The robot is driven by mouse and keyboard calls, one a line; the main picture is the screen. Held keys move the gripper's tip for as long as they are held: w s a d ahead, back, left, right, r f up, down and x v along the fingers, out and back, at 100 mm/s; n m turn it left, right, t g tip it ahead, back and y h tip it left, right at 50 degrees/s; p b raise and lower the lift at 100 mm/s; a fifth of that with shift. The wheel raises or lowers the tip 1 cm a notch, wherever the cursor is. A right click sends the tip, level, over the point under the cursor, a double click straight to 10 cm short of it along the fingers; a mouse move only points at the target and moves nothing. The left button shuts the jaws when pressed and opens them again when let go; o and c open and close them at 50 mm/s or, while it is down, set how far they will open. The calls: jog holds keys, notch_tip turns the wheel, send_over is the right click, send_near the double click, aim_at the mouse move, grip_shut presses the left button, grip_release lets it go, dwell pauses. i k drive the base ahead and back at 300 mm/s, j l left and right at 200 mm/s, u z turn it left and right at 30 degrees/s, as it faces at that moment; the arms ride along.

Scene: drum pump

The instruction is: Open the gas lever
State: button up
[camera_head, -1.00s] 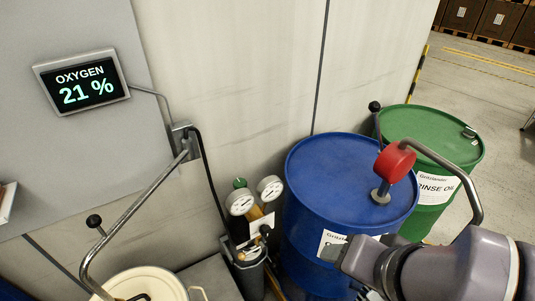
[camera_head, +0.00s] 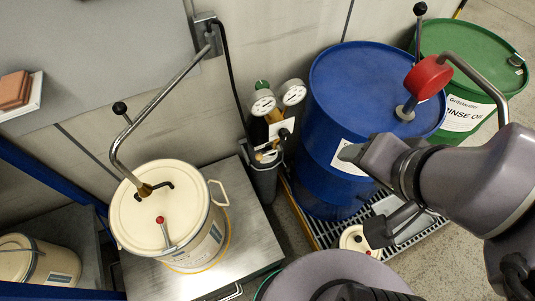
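Small fittings sit below the gauges. Which part there is the gas lever is too small to tell. My gripper (camera_head: 358,196) is to the right of the cylinders, in front of the blue drum (camera_head: 335,100). Its two fingers are spread apart with nothing between them, and it does not touch the cylinders.
A cream drum (camera_head: 138,213) with a red-knobbed lever (camera_head: 160,220) stands on a metal table (camera_head: 245,225) at left. A bent pipe (camera_head: 150,110) with a black-knobbed lever reaches over it. A red pump head (camera_head: 428,77) rises from the blue drum. A green drum (camera_head: 470,42) stands behind.

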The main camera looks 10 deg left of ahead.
aim_at(259, 156)
jog(key=j+u, duration=0.15)
jog(key=u, duration=0.7)
jog(key=k+j, duration=0.05)
